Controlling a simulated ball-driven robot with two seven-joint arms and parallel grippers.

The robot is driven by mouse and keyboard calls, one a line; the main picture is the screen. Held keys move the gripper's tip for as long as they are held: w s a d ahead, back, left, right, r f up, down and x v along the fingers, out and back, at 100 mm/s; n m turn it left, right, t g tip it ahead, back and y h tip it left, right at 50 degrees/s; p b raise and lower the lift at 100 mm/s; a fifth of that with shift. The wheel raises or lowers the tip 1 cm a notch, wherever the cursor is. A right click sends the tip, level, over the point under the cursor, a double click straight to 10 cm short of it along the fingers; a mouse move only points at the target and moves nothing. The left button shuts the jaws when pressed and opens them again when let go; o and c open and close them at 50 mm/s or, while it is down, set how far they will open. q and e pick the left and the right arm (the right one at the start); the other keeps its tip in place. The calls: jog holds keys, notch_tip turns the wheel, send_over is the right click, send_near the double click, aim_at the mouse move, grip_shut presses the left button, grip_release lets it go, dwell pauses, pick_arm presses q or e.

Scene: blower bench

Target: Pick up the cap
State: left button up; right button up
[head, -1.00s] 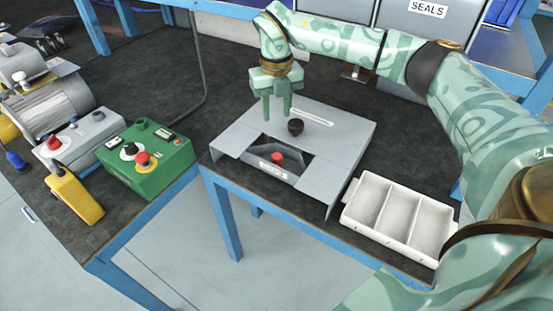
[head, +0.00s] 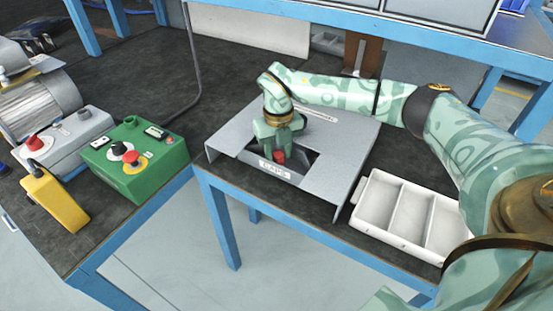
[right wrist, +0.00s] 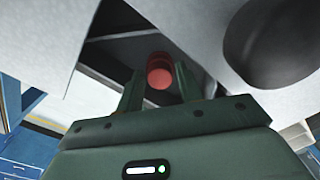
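The red cap (head: 280,157) sits in the dark recess of the grey sloped housing (head: 340,150), just behind the label reading CAPS (head: 275,169). My right gripper (head: 271,152) points down into this recess at the cap. In the right wrist view, the red cap (right wrist: 160,72) appears between the two fingers of my right gripper (right wrist: 159,88). The fingers are apart, with a narrow dark gap showing on the cap's left, so the gripper looks open. Contact on the right side cannot be told. My left gripper is not in view.
A dark round knob (right wrist: 275,45) is close on the right in the wrist view. A white compartment tray (head: 405,215) stands right of the housing. A green control box (head: 135,160) and a yellow device (head: 55,198) are at left. The recess edges surround the fingers.

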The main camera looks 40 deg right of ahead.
jog(key=shift+r, duration=0.15)
jog(key=c, duration=0.6)
